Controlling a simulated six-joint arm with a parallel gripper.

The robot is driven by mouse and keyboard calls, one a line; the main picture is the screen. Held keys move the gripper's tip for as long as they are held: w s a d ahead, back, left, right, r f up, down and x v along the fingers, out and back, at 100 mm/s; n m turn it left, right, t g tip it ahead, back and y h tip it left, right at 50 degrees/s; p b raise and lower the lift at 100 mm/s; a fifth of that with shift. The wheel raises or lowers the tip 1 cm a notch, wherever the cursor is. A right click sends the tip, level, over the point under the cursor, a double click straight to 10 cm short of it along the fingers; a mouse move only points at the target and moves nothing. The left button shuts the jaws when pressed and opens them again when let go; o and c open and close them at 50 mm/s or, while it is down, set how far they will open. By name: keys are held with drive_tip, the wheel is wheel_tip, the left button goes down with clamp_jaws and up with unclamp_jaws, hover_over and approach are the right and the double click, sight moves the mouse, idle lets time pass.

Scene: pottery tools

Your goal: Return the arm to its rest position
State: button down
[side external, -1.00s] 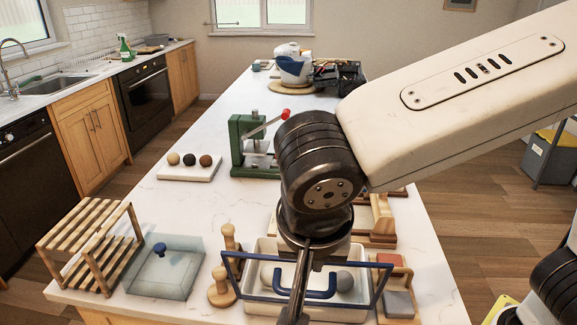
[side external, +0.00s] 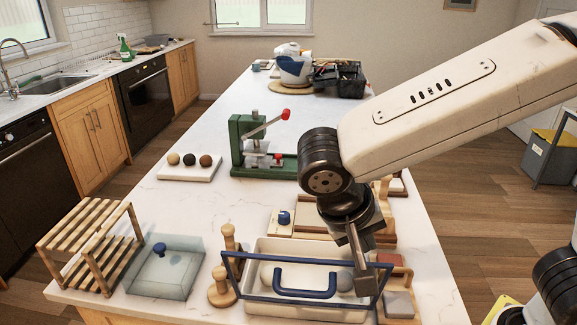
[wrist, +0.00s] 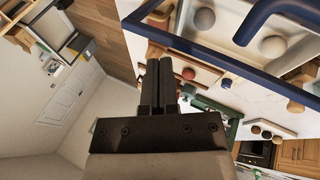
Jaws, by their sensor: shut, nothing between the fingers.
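My gripper (side external: 363,292) is shut and empty, pointing downward. In the side view it hangs in front of the right part of a white tray (side external: 262,307) with a blue handled frame; its height above the tray is hard to judge. In the wrist view my gripper (wrist: 160,62) shows two dark fingers pressed together. The blue frame (wrist: 256,20) and the tray with round balls (wrist: 203,19) lie beyond the fingertips to the upper right. My arm reaches in from the right of the side view.
A green press (side external: 250,148) with a red-knobbed lever stands behind my gripper. Wooden stamps (side external: 221,287), a glass-like box (side external: 168,268) and a slatted rack (side external: 92,247) are on the left. Three balls sit on a white slab (side external: 187,174).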

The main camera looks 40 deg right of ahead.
drive_tip(key=w+d+f+n+t+y, duration=0.1)
drive_tip(key=d+f+n+y, duration=0.1)
drive_tip(key=d+f, duration=0.2)
drive_tip(key=w+d+f+n+t+y, duration=0.1)
drive_tip(key=d+f+n+y, duration=0.1)
drive_tip(key=d+f, duration=0.2)
drive_tip(key=d+f+n+y, duration=0.1)
drive_tip(key=d+f, duration=0.3)
drive_tip(key=shift+w+n+t+y, duration=0.4)
drive_tip(key=shift+w+d+f+n+t, duration=0.1)
drive_tip(key=shift+d+f+n+t, duration=0.1)
drive_tip(key=shift+d, duration=0.2)
drive_tip(key=shift+w+d+f+n+t, duration=0.1)
drive_tip(key=shift+d+t, duration=0.1)
drive_tip(key=shift+d, duration=0.15)
